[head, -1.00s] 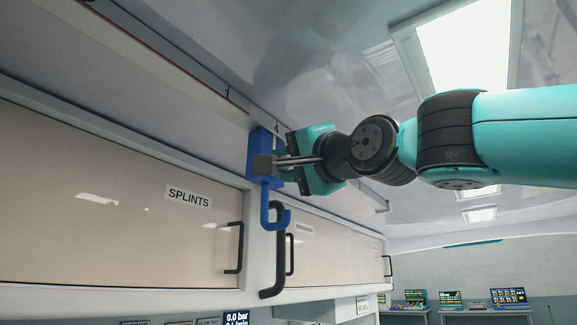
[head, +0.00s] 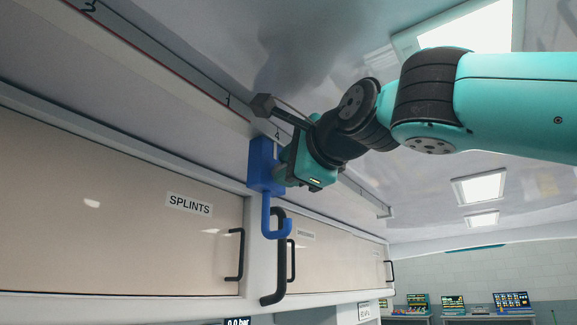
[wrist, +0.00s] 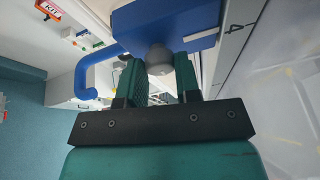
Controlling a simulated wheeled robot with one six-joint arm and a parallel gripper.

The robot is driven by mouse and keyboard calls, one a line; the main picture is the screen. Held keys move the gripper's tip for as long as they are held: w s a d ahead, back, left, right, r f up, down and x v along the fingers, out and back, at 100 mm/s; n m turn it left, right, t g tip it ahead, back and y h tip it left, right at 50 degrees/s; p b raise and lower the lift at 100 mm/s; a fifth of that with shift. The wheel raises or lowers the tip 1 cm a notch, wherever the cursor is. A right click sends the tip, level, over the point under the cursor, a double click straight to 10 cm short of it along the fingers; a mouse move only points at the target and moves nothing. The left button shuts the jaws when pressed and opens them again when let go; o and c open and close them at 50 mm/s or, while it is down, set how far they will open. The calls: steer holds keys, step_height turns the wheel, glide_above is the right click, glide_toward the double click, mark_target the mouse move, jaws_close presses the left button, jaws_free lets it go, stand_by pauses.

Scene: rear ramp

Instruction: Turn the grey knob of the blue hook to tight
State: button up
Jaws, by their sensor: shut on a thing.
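The blue hook (head: 262,166) is a block on the rail edge above the cabinets, with a J-shaped arm hanging below it. In the wrist view the blue block (wrist: 160,28) crosses the top and its curved arm reaches down at left. The grey knob (wrist: 160,60) sticks out of the block between my two fingers. My gripper (wrist: 158,80) is shut on the knob, one finger on each side. In the head view my gripper (head: 284,172) is against the block's right side and hides the knob.
A rail (head: 180,70) with numbered marks runs above the cabinets. The SPLINTS cabinet door (head: 120,215) is at left, and black handles (head: 236,255) stand near the hook. The ceiling is close above. Open room lies to the right, with monitors (head: 512,300) far back.

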stand_by(0.3)
steer(key=o, duration=0.9)
steer(key=shift+b+v, duration=2.6)
steer(key=shift+v, duration=6.1)
steer(key=shift+r, duration=0.2)
